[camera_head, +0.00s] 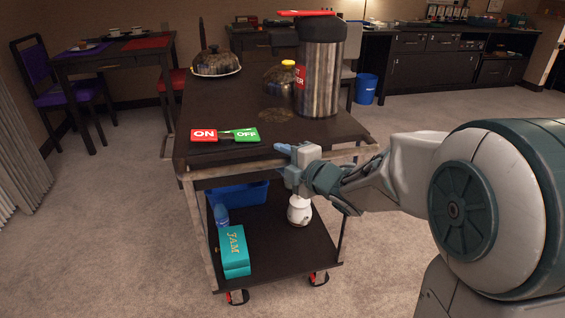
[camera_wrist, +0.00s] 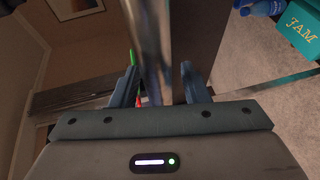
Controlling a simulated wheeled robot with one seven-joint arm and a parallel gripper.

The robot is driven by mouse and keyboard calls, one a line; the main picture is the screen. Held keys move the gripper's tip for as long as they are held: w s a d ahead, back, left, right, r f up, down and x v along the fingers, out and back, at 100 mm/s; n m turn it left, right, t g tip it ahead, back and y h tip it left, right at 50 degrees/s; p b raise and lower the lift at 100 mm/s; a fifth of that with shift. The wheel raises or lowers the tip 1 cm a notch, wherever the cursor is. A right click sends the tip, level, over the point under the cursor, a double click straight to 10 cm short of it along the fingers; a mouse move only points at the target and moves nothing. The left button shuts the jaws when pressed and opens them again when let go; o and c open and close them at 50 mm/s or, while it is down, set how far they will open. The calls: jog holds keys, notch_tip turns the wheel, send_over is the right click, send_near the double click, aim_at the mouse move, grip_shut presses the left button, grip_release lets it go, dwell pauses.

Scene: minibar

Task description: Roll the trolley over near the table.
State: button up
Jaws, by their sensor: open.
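The dark trolley (camera_head: 225,160) stands in front of me, with a top deck, a lower shelf and red-trimmed castors (camera_head: 237,297). A worn metal rail (camera_head: 352,152) runs along its near edge. My gripper (camera_head: 290,150) is at the middle of this near edge. In the wrist view the open fingers of my gripper (camera_wrist: 160,88) lie either side of the trolley's metal rail (camera_wrist: 150,30). I cannot tell if they touch it. A dark table (camera_head: 120,56) stands at the back left, apart from the trolley, with cups and a plate on it.
The trolley carries a large dispenser (camera_head: 319,75), a cloche (camera_head: 213,62), a red-green ON/OFF sign (camera_head: 225,135), a teal JAM box (camera_head: 235,250) and a blue bin (camera_head: 242,192). A purple chair (camera_head: 55,98) stands beside the table. Carpet (camera_head: 120,200) is clear at left.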

jog(key=shift+w+a, duration=0.15)
jog(key=shift+a, duration=0.05)
grip_shut()
